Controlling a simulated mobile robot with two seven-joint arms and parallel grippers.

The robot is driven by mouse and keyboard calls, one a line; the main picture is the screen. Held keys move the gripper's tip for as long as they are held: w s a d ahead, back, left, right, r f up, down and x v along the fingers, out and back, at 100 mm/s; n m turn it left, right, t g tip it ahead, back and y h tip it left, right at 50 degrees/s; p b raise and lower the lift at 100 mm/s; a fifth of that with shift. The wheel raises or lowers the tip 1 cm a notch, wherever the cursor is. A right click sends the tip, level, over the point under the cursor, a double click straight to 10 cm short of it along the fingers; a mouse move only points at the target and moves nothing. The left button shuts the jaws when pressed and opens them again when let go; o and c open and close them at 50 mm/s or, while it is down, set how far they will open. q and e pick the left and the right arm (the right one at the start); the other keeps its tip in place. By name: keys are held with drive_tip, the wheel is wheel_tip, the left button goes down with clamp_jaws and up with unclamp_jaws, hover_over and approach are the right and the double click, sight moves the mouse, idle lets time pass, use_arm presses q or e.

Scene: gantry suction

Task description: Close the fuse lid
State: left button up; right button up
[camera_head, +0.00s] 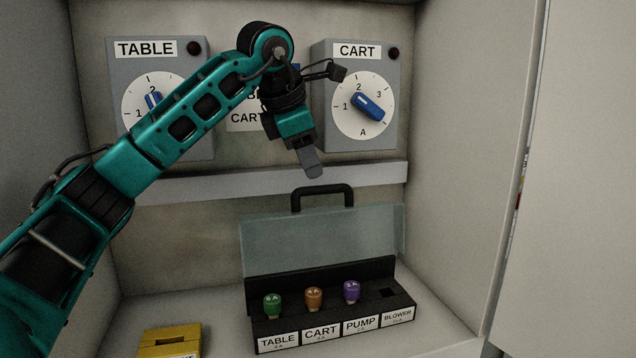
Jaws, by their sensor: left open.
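The fuse lid (325,234) is a clear, greenish panel with a black handle (322,189) on its top edge. It stands raised at the back of the black fuse box (322,325). The box holds a green fuse (272,305), an orange fuse (314,298) and a purple fuse (351,291) above the labels TABLE, CART and PUMP. The slot (390,293) above BLOWER is empty. My left gripper (312,168) is open, pointing down, above the lid handle and apart from it. My right gripper is not in view.
A TABLE dial panel (196,66) and a CART dial panel (391,75) are on the back wall, above a ledge (370,178). A yellow block (170,340) lies on the floor at lower left. Cabinet walls close both sides. Space in front of the lid is clear.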

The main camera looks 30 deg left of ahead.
sight(321, 187)
use_arm(q)
drive_tip(key=x, duration=0.6)
drive_tip(key=shift+f, duration=0.15)
clamp_jaws()
idle(0.5)
